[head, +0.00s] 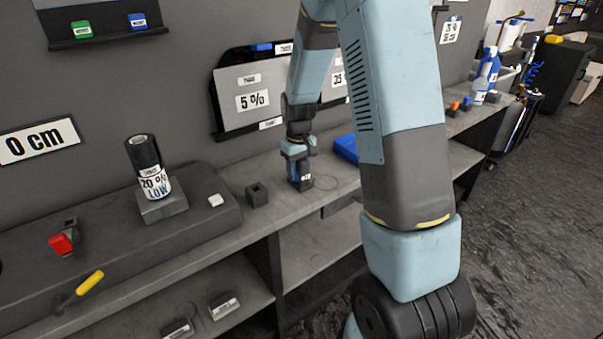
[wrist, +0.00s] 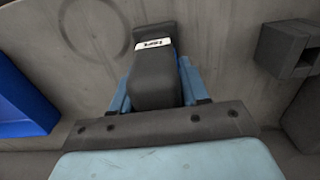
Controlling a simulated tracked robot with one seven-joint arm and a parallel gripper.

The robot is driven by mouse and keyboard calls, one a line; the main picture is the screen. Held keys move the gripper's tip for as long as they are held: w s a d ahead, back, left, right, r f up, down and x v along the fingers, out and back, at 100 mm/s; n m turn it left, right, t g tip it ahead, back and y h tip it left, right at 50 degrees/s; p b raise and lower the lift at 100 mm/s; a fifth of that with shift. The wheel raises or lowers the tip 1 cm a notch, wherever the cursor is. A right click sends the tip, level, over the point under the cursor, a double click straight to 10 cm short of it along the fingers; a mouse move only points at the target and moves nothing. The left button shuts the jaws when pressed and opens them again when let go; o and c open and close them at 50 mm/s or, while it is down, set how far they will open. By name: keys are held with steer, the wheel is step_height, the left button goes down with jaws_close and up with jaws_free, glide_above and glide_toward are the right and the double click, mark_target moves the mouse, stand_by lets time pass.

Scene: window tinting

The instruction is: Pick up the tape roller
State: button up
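My gripper (head: 298,160) is low over the grey bench, in the middle of the head view. Its blue fingers (wrist: 156,88) lie close against both sides of a dark block-shaped tool with a white label (wrist: 155,45), with no clear gap in the wrist view. The tool's lower end is close to the bench top; I cannot tell whether it touches. The label is too small to read, so I cannot confirm that this is the tape roller. A red and black tool (head: 62,241) lies at the far left of the bench.
A small dark holder (head: 257,195) is beside my gripper; it also shows in the wrist view (wrist: 283,48). A blue tray (head: 345,149) is on the other side. A black roll (head: 143,152) stands on a grey block. Spray bottles (head: 486,72) stand farther right.

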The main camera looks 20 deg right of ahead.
steer(key=c, duration=0.7)
steer(key=shift+r, duration=0.1)
